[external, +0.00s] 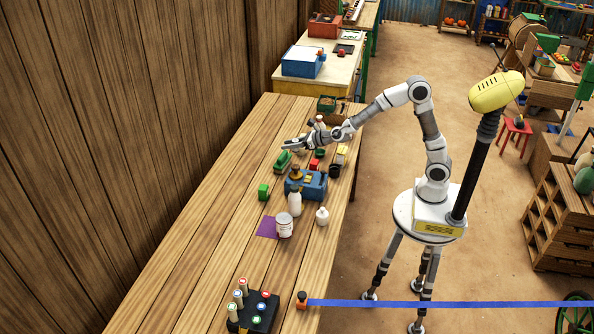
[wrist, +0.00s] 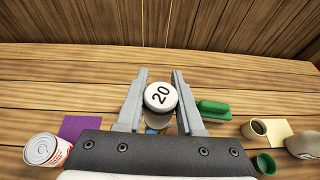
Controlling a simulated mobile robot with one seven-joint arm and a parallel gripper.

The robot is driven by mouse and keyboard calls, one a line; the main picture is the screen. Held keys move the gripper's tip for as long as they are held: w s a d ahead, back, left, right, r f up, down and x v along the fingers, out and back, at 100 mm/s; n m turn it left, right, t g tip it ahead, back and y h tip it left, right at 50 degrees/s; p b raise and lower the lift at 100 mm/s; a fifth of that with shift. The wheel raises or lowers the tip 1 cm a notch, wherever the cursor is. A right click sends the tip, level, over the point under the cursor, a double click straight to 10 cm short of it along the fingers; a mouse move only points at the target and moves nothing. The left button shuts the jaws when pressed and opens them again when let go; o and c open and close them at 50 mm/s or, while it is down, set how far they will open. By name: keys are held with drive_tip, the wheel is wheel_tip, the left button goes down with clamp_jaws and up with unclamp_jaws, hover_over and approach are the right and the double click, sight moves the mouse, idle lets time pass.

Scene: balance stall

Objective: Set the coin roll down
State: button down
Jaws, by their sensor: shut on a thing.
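In the external view my gripper (external: 287,145) is out over the table near a green brush-like block (external: 283,160). The coin roll cannot be made out there. Its lower end is hidden, so I cannot tell whether it touches anything below.
The wooden table (external: 190,265) runs along a plank wall. A blue balance-like device (external: 313,187), green cube (external: 263,191), white bottle (external: 295,204), can (external: 285,228) and purple mat (external: 266,228) stand nearer. Small pots crowd the right. Bare planks lie left, towards the wall.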

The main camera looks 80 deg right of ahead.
drive_tip(key=w+a+r+n+g+y+b, duration=0.2)
drive_tip(key=w+a+n+y+b, duration=0.55)
drive_tip(key=w+b, duration=0.3)
drive_tip(key=n+g+y+b, duration=0.2)
drive_tip(key=n+y+b, duration=0.1)
drive_tip(key=b, duration=0.3)
hover_over(247, 220)
wheel_tip(247, 220, down, 22)
drive_tip(key=shift+w+d+f, duration=0.1)
drive_tip(key=shift+f, duration=0.05)
drive_tip(key=shift+f+y+b, duration=0.25)
drive_tip(key=shift+f+b, duration=0.65)
drive_tip(key=shift+f, duration=1.05)
